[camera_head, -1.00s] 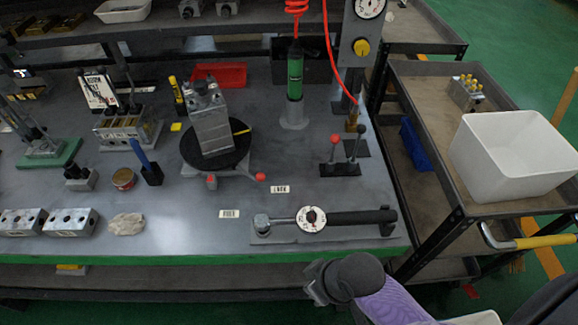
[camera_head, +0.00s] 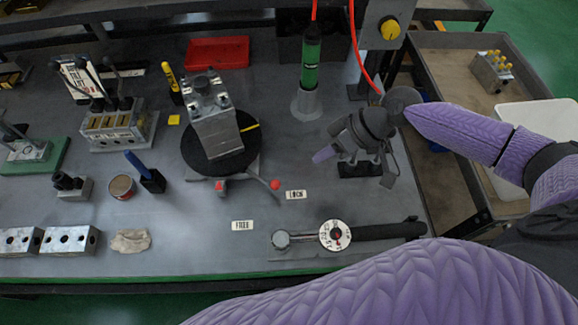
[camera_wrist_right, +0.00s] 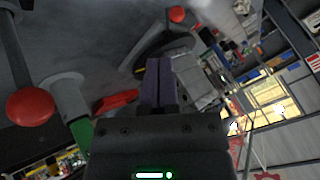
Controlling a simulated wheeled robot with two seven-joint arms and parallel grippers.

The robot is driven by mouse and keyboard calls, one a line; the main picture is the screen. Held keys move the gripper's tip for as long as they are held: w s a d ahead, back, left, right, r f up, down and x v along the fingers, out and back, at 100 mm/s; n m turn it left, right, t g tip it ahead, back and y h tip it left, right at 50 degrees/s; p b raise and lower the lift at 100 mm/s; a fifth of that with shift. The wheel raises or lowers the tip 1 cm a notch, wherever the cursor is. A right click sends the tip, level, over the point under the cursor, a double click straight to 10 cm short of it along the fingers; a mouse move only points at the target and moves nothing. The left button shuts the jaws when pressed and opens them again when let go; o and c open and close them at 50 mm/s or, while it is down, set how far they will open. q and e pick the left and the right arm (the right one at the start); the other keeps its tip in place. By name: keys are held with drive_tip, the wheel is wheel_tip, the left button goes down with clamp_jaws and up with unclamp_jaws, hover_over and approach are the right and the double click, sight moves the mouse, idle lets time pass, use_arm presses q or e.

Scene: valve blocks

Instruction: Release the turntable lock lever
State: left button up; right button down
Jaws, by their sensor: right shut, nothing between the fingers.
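The turntable's black disc (camera_head: 190,160) carries a clamped grey valve block (camera_head: 215,130). The lock lever is a thin grey arm with a red knob (camera_head: 275,185) at its end. It reaches from the turntable's front side and lies close to the LOCK label (camera_head: 296,195). The FREE label (camera_head: 243,225) lies nearer the front. My right gripper (camera_head: 322,154) is shut and empty above the bench, right of and behind the knob and apart from it. Its shut purple fingers show in the wrist view (camera_wrist_right: 158,85), with a small red knob (camera_wrist_right: 177,15) beyond. My left gripper is out of view.
A green cylinder (camera_head: 311,65) stands behind my right gripper, with a red hose above it. A torque wrench (camera_head: 375,231) with a round dial lies at the front right. A red tray (camera_head: 218,52) sits at the back. Bench around the labels is clear.

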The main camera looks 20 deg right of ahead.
drive_tip(key=b+x, duration=0.2)
drive_tip(key=x, duration=0.8)
